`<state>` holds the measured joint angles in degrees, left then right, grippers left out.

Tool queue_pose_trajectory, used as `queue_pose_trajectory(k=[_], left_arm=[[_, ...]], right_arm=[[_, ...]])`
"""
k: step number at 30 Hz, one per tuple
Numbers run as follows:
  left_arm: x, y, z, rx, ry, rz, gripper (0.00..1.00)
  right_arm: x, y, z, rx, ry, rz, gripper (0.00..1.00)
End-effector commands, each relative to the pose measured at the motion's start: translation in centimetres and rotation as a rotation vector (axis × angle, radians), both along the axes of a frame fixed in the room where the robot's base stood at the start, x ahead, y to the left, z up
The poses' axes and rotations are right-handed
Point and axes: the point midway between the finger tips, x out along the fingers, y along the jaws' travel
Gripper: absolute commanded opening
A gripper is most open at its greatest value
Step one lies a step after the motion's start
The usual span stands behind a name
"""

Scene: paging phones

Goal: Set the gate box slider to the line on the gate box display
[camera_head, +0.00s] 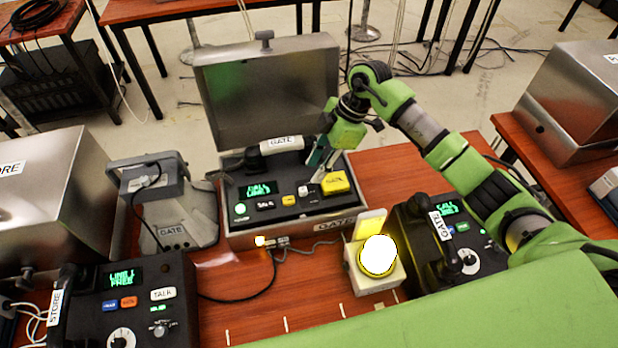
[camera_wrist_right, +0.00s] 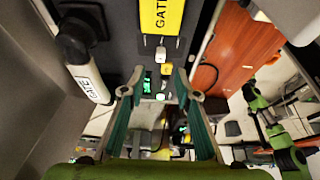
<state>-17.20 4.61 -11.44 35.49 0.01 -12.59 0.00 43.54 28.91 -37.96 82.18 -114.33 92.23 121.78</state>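The gate box (camera_head: 290,222) is an open grey case with a dark panel, its lid (camera_head: 268,90) raised behind. Its green-lit display (camera_head: 258,189) reads something like CALL LINE 1. A small pale knob (camera_head: 303,190), which looks like the slider, sits left of a yellow block (camera_head: 336,183); the knob also shows in the wrist view (camera_wrist_right: 160,54). Its exact setting is too small to read. My right gripper (camera_head: 318,165) is over the panel near the knob. In the wrist view its fingers (camera_wrist_right: 154,92) are apart with nothing between them. My left gripper is not seen.
A GATE handset (camera_head: 282,145) lies along the panel's back. Cables cross the red table.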

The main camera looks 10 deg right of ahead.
Motion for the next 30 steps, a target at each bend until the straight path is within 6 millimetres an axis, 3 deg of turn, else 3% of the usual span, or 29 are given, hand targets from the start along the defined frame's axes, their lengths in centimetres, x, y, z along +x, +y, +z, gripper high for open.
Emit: queue_pose_trajectory(k=[3, 9, 30], left_arm=[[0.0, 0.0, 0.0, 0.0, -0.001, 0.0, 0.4], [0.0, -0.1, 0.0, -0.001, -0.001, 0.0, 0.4], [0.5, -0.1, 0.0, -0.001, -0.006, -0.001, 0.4]], right_arm=[[0.1, -0.8, 2.0, -0.001, -0.002, -0.001, 0.29], [0.0, -1.5, 3.5, -0.001, 0.001, 0.0, 0.29], [0.0, -1.5, 3.6, 0.0, 0.001, 0.0, 0.29]])
